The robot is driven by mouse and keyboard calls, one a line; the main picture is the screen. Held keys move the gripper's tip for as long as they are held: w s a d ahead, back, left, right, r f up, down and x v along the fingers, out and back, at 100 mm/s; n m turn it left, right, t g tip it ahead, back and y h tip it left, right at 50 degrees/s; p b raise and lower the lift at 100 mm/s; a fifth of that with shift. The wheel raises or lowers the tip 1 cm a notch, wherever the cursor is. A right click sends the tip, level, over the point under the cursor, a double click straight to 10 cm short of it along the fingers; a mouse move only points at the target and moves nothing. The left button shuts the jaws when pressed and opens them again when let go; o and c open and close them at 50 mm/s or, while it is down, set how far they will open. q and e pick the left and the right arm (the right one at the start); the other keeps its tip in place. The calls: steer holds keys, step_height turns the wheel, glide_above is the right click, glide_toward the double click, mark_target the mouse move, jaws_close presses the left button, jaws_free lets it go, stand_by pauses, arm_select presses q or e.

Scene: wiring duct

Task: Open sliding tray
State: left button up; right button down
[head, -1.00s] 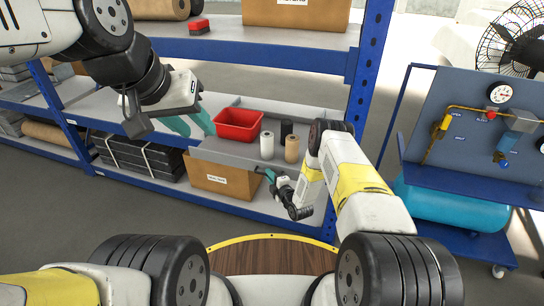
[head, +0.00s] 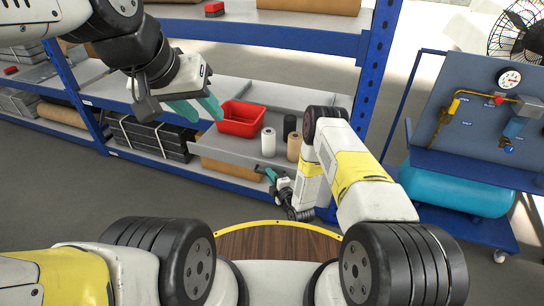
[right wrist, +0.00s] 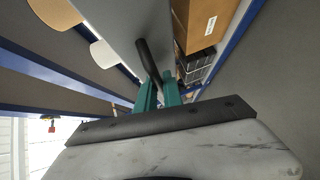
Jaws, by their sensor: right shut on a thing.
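The grey sliding tray (head: 222,150) sits at the shelf's middle level, its front standing out past the shelf edge. It carries a red bin (head: 241,120), a white roll (head: 268,142), a black roll (head: 289,126) and a tan roll (head: 294,147). My right gripper (head: 266,173) is at the tray's front. In the right wrist view its teal fingers (right wrist: 160,93) are closed on the dark bar handle (right wrist: 147,58) of the tray. My left gripper (head: 201,109) is open and empty, its teal fingers just left of the red bin in the picture.
A cardboard box (head: 231,168) is on the lower level, largely covered by the tray. Strapped black packs (head: 150,138) lie left of it. A blue upright (head: 377,60) stands right of the tray. A blue cart with a gauge panel (head: 480,115) stands further right. Floor at left is clear.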

steer(key=c, duration=1.8)
jaws_free()
steer(key=shift+o, duration=0.2)
steer(key=shift+d, duration=0.1)
steer(key=v, duration=0.7)
steer(key=shift+s, duration=0.4)
steer(key=shift+d, duration=0.15)
